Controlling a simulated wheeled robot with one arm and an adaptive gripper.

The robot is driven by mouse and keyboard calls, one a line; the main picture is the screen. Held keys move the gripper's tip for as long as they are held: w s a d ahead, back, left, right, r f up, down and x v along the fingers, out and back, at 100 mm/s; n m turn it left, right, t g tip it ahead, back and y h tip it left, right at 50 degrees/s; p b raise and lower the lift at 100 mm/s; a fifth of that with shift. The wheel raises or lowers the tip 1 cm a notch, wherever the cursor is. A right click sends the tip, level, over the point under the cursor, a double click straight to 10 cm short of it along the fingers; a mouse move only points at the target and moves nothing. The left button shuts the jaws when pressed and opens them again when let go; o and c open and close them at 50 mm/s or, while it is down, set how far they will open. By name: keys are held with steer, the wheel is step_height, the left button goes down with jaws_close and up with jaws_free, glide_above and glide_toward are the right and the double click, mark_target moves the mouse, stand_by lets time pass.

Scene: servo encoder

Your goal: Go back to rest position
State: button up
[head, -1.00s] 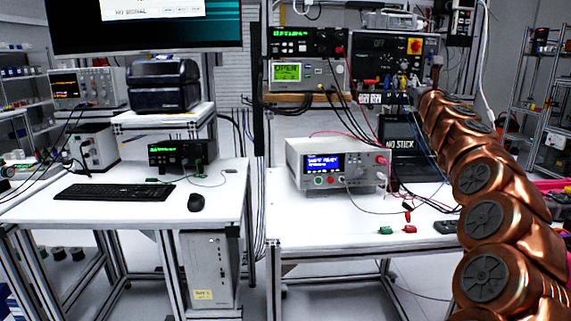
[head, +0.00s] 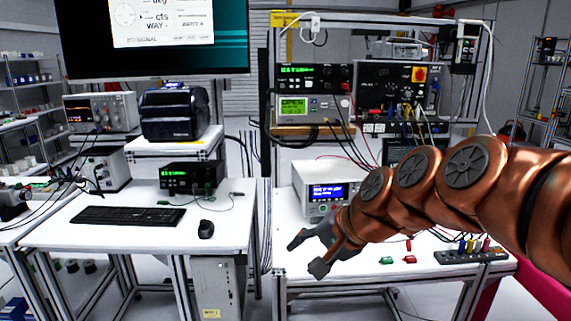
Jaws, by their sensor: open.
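My gripper (head: 306,254) shows in the head view at the end of my copper arm. It is open, with its dark fingers apart and nothing between them. It hangs over the front left part of the right white table (head: 300,285). My arm reaches in from the right edge of the view and slants down to the left. It hides part of the white bench instrument (head: 310,178) with the blue screen behind it.
Small green (head: 386,261) and red (head: 409,260) clips and a strip with coloured plugs (head: 470,256) lie on the right table. The left table holds a keyboard (head: 128,216) and mouse (head: 206,229). A gap separates the tables. A monitor (head: 150,62) stands above.

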steer(key=s+d+f+n+g+h+p, duration=0.1)
steer(key=s+d+f+n+g+h, duration=0.1)
steer(key=s, duration=0.7)
steer(key=s+d+f+n+g+h+p, duration=0.2)
steer(key=s+d+f+g, duration=0.1)
steer(key=s+d+f, duration=0.2)
steer(key=s+d+f+n+g+h+p, duration=0.1)
steer(key=s+d+f+n+g+h, duration=0.1)
steer(key=s+d, duration=0.5)
steer(key=s+f, duration=0.1)
steer(key=s, duration=0.5)
steer(key=shift+s+f, duration=0.25)
steer(key=shift+s, duration=0.15)
